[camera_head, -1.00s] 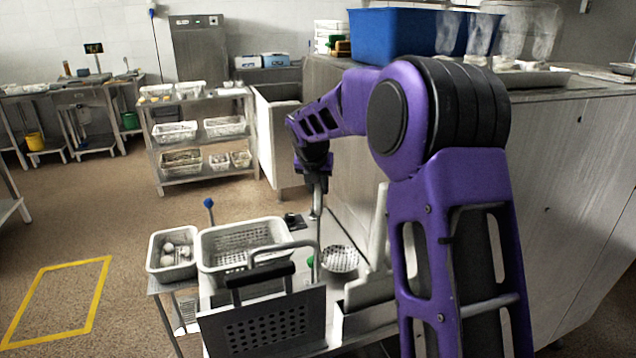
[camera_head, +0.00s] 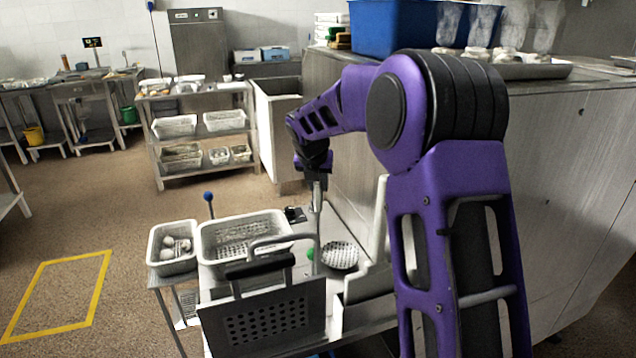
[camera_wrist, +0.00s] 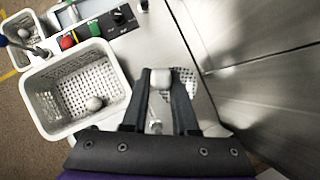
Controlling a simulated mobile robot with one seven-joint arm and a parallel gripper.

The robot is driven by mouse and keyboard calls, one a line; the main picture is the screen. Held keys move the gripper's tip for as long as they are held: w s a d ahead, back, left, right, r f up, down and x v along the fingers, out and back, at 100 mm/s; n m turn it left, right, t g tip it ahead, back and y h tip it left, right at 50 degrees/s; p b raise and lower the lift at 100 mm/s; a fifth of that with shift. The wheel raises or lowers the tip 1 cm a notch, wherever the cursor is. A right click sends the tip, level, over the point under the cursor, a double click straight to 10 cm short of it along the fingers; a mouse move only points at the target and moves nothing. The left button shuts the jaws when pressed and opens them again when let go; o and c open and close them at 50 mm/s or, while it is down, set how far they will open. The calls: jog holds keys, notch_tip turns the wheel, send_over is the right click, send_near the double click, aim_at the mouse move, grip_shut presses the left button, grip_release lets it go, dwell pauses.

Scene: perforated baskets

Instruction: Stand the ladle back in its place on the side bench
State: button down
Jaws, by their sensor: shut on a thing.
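My gripper (camera_head: 316,182) points down over the metal side bench (camera_head: 335,216). It is shut on the upper end of the ladle (camera_head: 316,235), whose long grey handle hangs about upright. In the wrist view the ladle's rounded grey end (camera_wrist: 160,79) shows between my fingertips (camera_wrist: 161,84). A round perforated bowl (camera_head: 341,256) is low at the bench, just right of the handle, and shows partly behind my right finger in the wrist view (camera_wrist: 187,80). I cannot tell whether it joins the handle, or whether the ladle's lower end touches anything.
A large perforated basket (camera_head: 212,262) stands left of the ladle, with a smaller basket (camera_head: 155,262) holding pale round things beyond it. A tall steel counter (camera_head: 565,180) bounds the right side.

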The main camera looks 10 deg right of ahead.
jog(key=shift+f, duration=0.2)
jog(key=c, duration=0.6)
grip_release()
jog(key=p+v, duration=0.2)
jog(key=v, duration=1.5)
jog(key=shift+s, duration=0.2)
jog(key=shift+r, duration=0.15)
